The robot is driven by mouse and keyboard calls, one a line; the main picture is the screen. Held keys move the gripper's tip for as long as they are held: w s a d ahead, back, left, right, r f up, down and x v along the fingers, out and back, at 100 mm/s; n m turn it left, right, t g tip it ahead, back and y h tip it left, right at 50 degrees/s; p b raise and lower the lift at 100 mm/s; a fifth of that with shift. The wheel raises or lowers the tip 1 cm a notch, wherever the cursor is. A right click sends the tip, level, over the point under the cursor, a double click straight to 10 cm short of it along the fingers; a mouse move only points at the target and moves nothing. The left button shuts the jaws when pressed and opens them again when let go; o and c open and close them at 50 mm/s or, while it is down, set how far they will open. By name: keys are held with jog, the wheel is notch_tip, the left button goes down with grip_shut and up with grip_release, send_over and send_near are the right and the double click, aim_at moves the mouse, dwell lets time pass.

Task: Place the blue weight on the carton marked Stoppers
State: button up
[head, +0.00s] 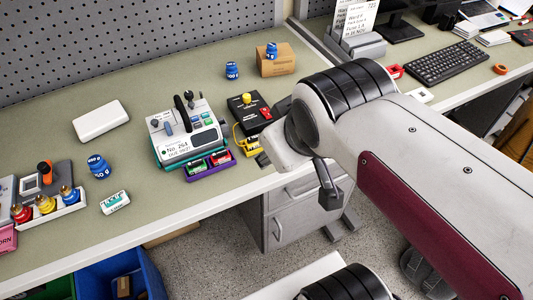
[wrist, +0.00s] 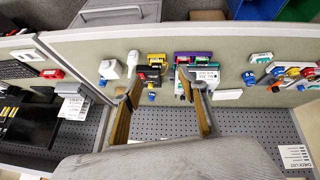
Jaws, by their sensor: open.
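A brown carton (head: 279,65) stands at the back of the bench in the head view; its print is too small to read. A blue weight (head: 271,51) appears to rest on its top. A second blue weight (head: 232,71) stands on the bench just left of the carton.
A grey-white device with a teal base (head: 186,132), a purple tray (head: 209,167) and a black box with a yellow knob (head: 248,112) stand mid-bench. A vial rack (head: 47,209) is at the left. A pegboard wall (head: 130,38) closes the back.

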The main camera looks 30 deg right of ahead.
jog(key=shift+m+g+y, duration=0.4)
jog(key=shift+m+y, duration=0.1)
jog(key=shift+m, duration=0.4)
jog(key=s+a, duration=0.1)
jog(key=s+a+f, duration=0.1)
jog(key=s+a, duration=0.1)
jog(key=s, duration=0.1)
jog(key=shift+s+f, duration=0.1)
jog(key=shift+f, duration=0.25)
dwell(0.9)
jog(key=w+d+r+t+h, duration=0.15)
jog(key=w+d, duration=0.25)
jog(key=w, duration=0.7)
jog(key=w+d+r+m+t, duration=0.15)
jog(key=w+d, duration=0.35)
jog(key=w, duration=0.6)
jog(key=w+d+r+t+h, duration=0.1)
jog(key=w+d+r+t, duration=0.25)
jog(key=w, duration=0.65)
jog(key=w+d+f+t, duration=0.3)
jog(key=w+d+f, duration=0.2)
jog(key=w+d, duration=0.2)
jog(key=w+d+f+t+y, duration=0.1)
jog(key=w+d+f+t, duration=0.2)
jog(key=w+d+f, duration=0.3)
jog(key=shift+w+d+n, duration=0.45)
jog(key=shift+w+d, duration=0.05)
jog(key=shift+w, duration=2.15)
jog(key=shift+y, duration=0.25)
